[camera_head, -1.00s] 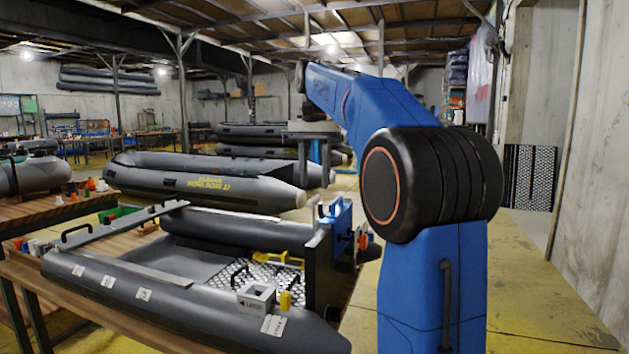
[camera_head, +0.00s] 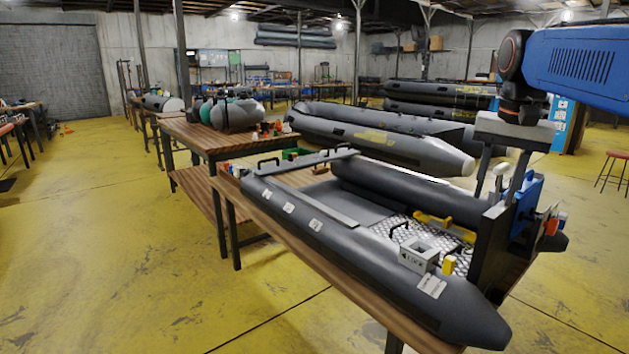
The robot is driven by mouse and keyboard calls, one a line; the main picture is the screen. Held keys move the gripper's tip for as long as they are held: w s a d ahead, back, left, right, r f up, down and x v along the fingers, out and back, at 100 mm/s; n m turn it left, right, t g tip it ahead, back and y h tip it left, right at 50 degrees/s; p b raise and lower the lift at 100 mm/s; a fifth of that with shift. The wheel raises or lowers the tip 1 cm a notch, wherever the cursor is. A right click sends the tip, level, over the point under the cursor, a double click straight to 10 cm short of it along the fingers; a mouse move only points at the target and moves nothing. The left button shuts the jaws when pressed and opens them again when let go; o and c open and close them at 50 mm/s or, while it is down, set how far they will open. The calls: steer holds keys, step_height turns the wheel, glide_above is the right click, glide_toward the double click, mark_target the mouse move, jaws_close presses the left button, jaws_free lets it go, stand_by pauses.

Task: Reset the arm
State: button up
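My blue arm comes in from the right edge in the head view, and its dark wrist points down. My gripper (camera_head: 499,172) hangs below the wrist, above the stern end of the grey inflatable boat (camera_head: 345,238). Its two fingers point down and stand a little apart, with nothing visible between them. The fingertips overlap the boat's dark transom (camera_head: 492,240) in the picture, and I cannot tell whether they touch it.
The boat lies on a long wooden table (camera_head: 290,255). A grey box marked LOCK (camera_head: 419,254), a yellow part (camera_head: 445,229) and a blue part (camera_head: 527,200) are at its stern. More boats (camera_head: 385,138) lie behind.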

steer(key=s+a+f+n+t, duration=0.1)
steer(key=s+a+f+n, duration=0.2)
steer(key=s+f, duration=0.7)
steer(key=s+a+f+n+t, duration=0.2)
steer(key=s+a+f, duration=0.3)
steer(key=s+f, duration=0.5)
step_height(320, 180, down, 5)
steer(key=shift+n, duration=0.8)
